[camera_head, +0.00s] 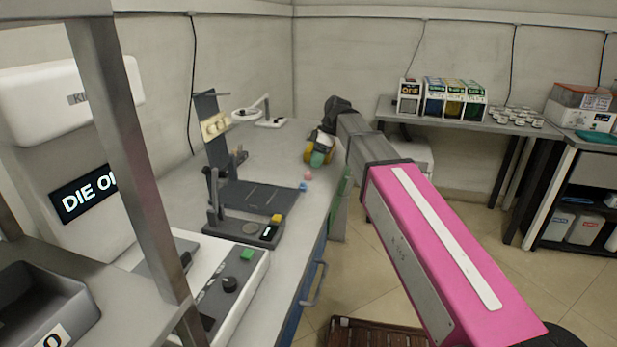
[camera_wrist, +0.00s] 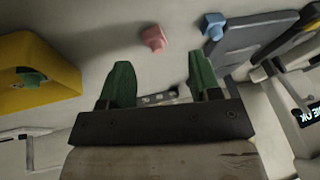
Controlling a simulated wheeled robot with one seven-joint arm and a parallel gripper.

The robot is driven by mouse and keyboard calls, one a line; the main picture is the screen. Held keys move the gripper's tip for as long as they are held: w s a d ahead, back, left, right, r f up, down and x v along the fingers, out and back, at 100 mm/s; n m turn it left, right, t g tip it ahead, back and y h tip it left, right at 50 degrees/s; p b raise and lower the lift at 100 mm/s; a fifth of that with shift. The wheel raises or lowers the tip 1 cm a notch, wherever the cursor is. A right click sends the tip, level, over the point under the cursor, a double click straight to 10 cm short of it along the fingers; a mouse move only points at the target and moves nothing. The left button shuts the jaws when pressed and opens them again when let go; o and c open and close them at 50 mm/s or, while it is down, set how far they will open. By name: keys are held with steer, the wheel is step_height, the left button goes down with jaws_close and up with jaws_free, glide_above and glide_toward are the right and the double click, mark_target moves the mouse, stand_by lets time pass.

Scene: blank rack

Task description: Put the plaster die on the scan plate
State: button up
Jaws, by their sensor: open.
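A small pink block (camera_head: 308,175) and a small blue block (camera_head: 303,187) sit at the right end of the grey bench. They also show in the wrist view, the pink block (camera_wrist: 154,39) ahead of my gripper (camera_wrist: 156,78) and the blue block (camera_wrist: 213,25) to its right. A small yellow block (camera_head: 277,217) is on a dark fixture. I cannot tell which is the plaster die. A dark flat plate (camera_head: 262,197), possibly the scan plate, lies on the bench and shows in the wrist view (camera_wrist: 250,43). My gripper's green fingers are apart and empty.
A yellow object with a green centre (camera_head: 310,152) stands near the bench's right edge; it is large at left in the wrist view (camera_wrist: 42,75). An upright fixture (camera_head: 213,135) stands behind the plate. A metal rack post (camera_head: 128,140) blocks part of the left.

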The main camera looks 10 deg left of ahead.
mark_target(308, 172)
step_height(308, 172, up, 6)
steer(key=a+m+t+h, duration=0.2)
steer(key=t+h, duration=0.1)
steer(key=h, duration=0.1)
steer(key=f, duration=0.5)
steer(key=shift+s+a+f, duration=0.1)
steer(key=shift+s+f, duration=0.15)
steer(key=shift+f, duration=0.15)
steer(key=shift+s+a+f, duration=0.15)
steer(key=shift+f, duration=1.2)
steer(key=shift+s+a+f, duration=0.1)
steer(key=shift+f, duration=1.2)
steer(key=c, duration=1)
steer(key=shift+o, duration=0.2)
steer(key=shift+r, duration=0.15)
